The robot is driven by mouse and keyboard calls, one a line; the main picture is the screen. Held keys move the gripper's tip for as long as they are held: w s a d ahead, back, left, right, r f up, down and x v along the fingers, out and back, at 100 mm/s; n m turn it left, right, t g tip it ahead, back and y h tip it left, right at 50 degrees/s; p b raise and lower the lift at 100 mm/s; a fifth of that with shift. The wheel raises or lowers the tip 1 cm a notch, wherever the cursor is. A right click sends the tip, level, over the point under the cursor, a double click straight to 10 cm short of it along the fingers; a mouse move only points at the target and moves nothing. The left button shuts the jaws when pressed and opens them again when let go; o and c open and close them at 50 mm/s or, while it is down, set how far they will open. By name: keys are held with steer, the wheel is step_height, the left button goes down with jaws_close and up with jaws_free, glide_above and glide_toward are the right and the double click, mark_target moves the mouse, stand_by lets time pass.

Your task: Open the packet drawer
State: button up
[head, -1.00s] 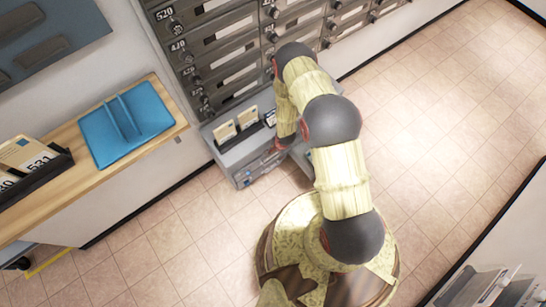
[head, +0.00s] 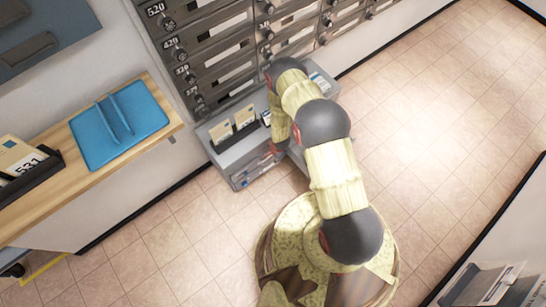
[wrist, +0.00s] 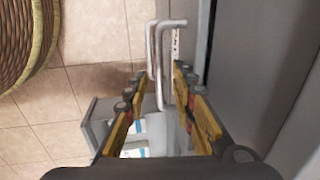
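In the wrist view, a pale metal bar handle (wrist: 161,62) stands between the two fingertips of my gripper (wrist: 158,78). The fingers are spread apart on either side of it, and no firm hold shows. The handle belongs to the grey front at the right of that view. In the head view, the low grey cabinet (head: 228,158) under the mailboxes holds cards on top and has a drawer front (head: 250,172) facing the floor area. My arm covers its right part and most of my gripper. I cannot tell how far any drawer is out.
A grey box-like edge (wrist: 97,122) with white and blue items shows below the fingers. A wooden counter (head: 75,180) with a blue folder (head: 118,125) is at left. Numbered mailboxes (head: 215,60) rise behind the cabinet. The tiled floor (head: 430,140) at right is clear.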

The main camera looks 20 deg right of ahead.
steer(key=shift+c, duration=1.2)
jaws_close()
